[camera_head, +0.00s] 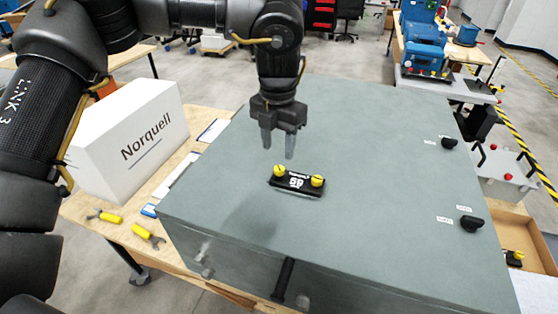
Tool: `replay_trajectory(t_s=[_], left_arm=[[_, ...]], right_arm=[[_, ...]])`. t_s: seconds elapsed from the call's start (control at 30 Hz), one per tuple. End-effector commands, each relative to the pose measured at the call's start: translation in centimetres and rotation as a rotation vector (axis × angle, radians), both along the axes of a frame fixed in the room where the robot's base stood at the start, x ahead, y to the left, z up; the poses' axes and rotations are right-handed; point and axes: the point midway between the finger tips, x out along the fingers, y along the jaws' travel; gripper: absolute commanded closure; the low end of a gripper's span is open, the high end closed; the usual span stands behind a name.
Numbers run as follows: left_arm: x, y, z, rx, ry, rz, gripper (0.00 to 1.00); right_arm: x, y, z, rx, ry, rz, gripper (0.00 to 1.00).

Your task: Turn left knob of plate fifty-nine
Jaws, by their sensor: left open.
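The black plate marked 59 (297,183) lies on top of the large grey-green cabinet (370,140). It carries two yellow knobs, a left knob (279,171) and a right knob (317,180). My left gripper (278,146) points down over the cabinet, just behind and above the left knob. Its two fingers are apart with nothing between them. It appears clear of the plate and the knobs. My right gripper does not show.
A white Norquell box (130,138) stands left of the cabinet on the wooden table. Two yellow-handled tools (148,236) lie at its front left. Two black knobs (471,223) sit on the cabinet's right side. A cardboard box with another dark, yellow-knobbed part (514,258) is at right.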

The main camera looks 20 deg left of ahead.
Motion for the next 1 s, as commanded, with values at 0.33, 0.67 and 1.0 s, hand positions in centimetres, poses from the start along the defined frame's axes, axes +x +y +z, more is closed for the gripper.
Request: replay_trajectory(t_s=[0.33,0.67,1.0], left_arm=[[0.0,-0.1,-5.3,0.000,0.002,-0.003,0.55],[0.0,-0.2,-6.4,0.000,0.000,-0.002,0.55],[0.0,-0.1,-6.4,0.000,0.000,-0.002,0.86]], right_arm=[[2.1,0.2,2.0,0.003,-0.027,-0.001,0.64],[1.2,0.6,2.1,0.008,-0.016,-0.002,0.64],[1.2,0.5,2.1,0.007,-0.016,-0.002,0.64]])
